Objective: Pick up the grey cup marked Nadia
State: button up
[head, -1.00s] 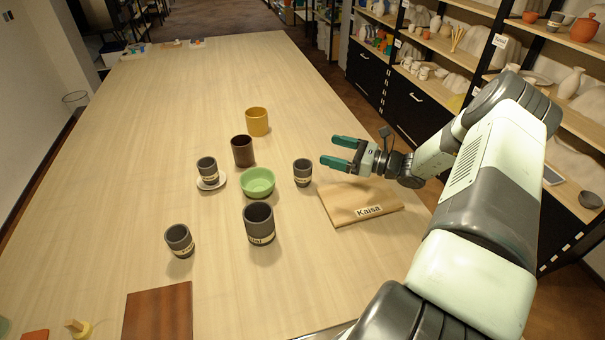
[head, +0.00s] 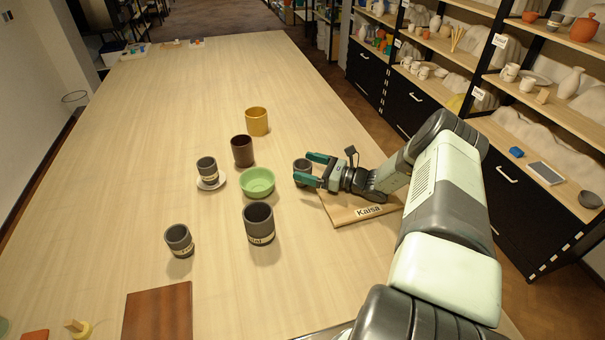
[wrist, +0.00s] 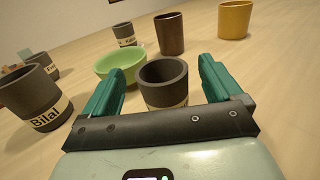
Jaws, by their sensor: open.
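A small grey cup (head: 300,165) stands upright on the table, right of the green bowl; in the wrist view this cup (wrist: 163,80) is between and just beyond my fingers. Its pale label is mostly hidden, so I cannot read a name. My gripper (head: 306,168) is open and empty, low at the cup's right side. A larger grey cup (head: 258,222) reads Bilal in the wrist view (wrist: 32,98). Another grey cup (head: 179,240) stands at front left, and one grey cup (head: 207,168) stands on a white saucer (head: 220,182); their labels are too small to read surely.
The green bowl (head: 257,182) is close left of the cup by my gripper. A brown cup (head: 242,151) and a yellow cup (head: 257,121) stand behind. A wooden board marked Kaisa (head: 345,212) lies under my arm. The table's far half is mostly clear.

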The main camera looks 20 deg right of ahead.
aim_at(294, 163)
jog(key=x, duration=0.4)
jog(key=shift+w+f, duration=0.1)
jog(key=shift+d, duration=0.1)
jog(key=c, duration=1.1)
jog(key=shift+c, duration=0.2)
